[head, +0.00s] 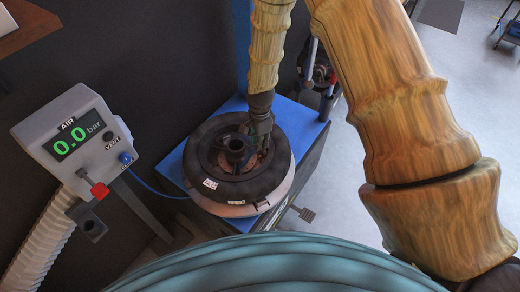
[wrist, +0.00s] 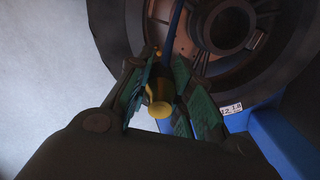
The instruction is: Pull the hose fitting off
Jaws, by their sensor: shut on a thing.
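A black tyre on a wheel (head: 205,180) lies flat on the blue machine (head: 176,163); the tyre also shows in the wrist view (wrist: 285,75). My gripper (head: 264,143) reaches down at the right side of the wheel's hub. In the wrist view my gripper (wrist: 170,75) has green-padded fingers shut on the brass hose fitting (wrist: 159,106). A blue hose (wrist: 175,22) shows beyond the fingers, by the rim. In the head view the fitting is hidden by my gripper. Whether it is still seated on the valve cannot be told.
A grey air box (head: 62,112) at the left reads 0.0 bar. It carries a VENT button (head: 111,136) and a red-handled valve (head: 97,188). A blue hose (head: 155,187) runs from it towards the wheel. A pedal (head: 304,213) sticks out at the right. Grey floor lies beyond.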

